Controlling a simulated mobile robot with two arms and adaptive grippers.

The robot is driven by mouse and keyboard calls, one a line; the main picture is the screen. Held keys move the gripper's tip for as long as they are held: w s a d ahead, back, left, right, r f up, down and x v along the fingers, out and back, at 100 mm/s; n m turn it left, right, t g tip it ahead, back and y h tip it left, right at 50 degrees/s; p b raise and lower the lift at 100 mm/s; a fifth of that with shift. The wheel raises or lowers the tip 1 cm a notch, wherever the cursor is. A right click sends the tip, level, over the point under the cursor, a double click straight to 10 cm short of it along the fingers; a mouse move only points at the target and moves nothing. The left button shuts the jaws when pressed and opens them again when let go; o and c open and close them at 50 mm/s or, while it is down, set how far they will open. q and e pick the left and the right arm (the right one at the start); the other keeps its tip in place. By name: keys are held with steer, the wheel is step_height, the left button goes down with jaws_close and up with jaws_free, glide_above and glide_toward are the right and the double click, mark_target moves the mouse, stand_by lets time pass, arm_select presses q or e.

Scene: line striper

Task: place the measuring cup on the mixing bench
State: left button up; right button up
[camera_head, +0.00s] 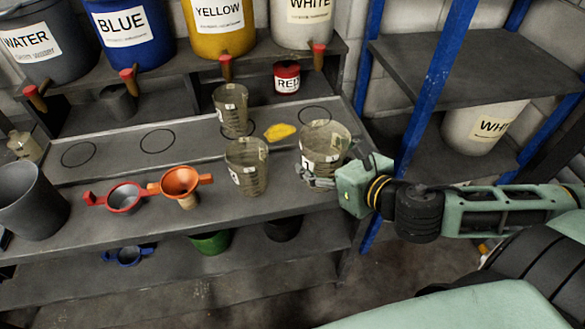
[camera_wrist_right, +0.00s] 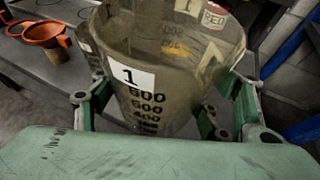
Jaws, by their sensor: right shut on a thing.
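A clear brownish measuring cup (camera_head: 325,145) is at the right end of the mixing bench (camera_head: 130,225). My right gripper (camera_head: 317,178) comes in from the right and is shut around its lower part. In the right wrist view the cup (camera_wrist_right: 150,75) is upright between the fingers, with a "1" label and printed volume marks. I cannot tell whether its base touches the bench. Two similar cups, one nearer (camera_head: 246,168) and one farther back (camera_head: 231,108), stand to its left. My left gripper is not in view.
A red funnel or strainer (camera_head: 124,198), an orange funnel (camera_head: 180,184) and a dark bucket (camera_head: 30,200) stand on the bench's left. A blue shelf post (camera_head: 435,85) stands close right.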

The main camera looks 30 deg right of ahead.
steer(key=w+f+b, duration=0.2)
steer(key=w+b, duration=0.1)
steer(key=b, duration=0.1)
steer(key=shift+f+b, duration=0.2)
steer(key=shift+b, duration=0.1)
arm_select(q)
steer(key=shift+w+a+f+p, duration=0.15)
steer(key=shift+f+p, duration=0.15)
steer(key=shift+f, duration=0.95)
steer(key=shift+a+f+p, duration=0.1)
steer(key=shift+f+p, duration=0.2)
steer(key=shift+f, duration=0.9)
arm_select(e)
steer(key=shift+w+f, duration=1.65)
steer(key=shift+f, duration=0.2)
steer(key=shift+w+f, duration=1.65)
steer(key=shift+f, duration=0.2)
steer(key=o, duration=1.2)
steer(key=shift+f, duration=0.1)
